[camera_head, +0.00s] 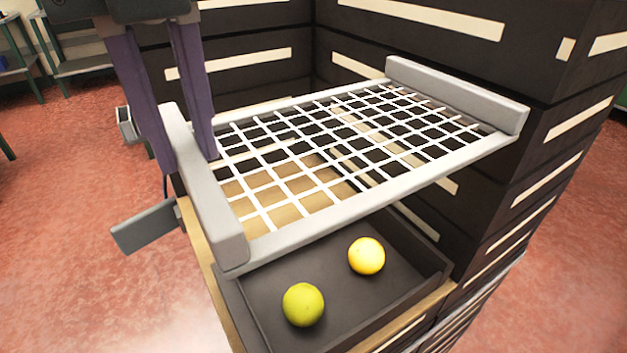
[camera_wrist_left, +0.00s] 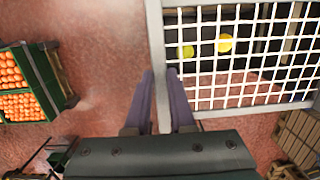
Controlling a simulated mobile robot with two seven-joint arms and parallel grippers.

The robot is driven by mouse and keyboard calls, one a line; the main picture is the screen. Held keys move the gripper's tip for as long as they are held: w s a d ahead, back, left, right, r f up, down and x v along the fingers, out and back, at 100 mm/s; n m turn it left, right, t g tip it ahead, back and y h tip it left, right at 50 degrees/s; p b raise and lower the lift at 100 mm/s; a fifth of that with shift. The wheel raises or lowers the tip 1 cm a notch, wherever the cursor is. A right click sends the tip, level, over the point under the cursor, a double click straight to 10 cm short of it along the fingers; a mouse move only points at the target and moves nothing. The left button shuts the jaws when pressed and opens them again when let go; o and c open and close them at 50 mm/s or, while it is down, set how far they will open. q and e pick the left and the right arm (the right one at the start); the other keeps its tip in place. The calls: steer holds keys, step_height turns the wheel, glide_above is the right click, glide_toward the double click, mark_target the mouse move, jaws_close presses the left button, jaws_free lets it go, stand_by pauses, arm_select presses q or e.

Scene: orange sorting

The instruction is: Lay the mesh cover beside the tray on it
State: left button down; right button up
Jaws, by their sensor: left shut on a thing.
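The mesh cover (camera_head: 345,140) is a white grid in a grey frame with a thick raised bar at its left and right ends. My left gripper (camera_head: 190,150) is shut on the left end bar, and its purple fingers stand on either side of it. The cover hangs above the dark tray (camera_head: 255,310), with a gap between them at the front. A green-yellow fruit (camera_head: 303,304) and a yellow-orange fruit (camera_head: 366,256) lie in the tray. The cover also shows in the left wrist view (camera_wrist_left: 240,103), with the fruits behind its grid. My right gripper is in neither view.
Dark slatted crates (camera_head: 420,50) stand stacked behind and to the right, close to the cover's right end. A grey flat piece (camera_head: 145,228) juts out at the left. The left wrist view shows crates of oranges (camera_wrist_left: 15,85) on the left. Red floor (camera_head: 60,200) is open on the left.

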arm_select(q)
steer(key=shift+a+f+b, duration=0.1)
steer(key=shift+f+b, duration=0.85)
steer(key=shift+f, duration=8.6)
steer(key=shift+f, duration=0.4)
steer(key=c, duration=0.8)
jaws_free()
steer(key=shift+o, duration=0.2)
steer(key=shift+r, duration=0.1)
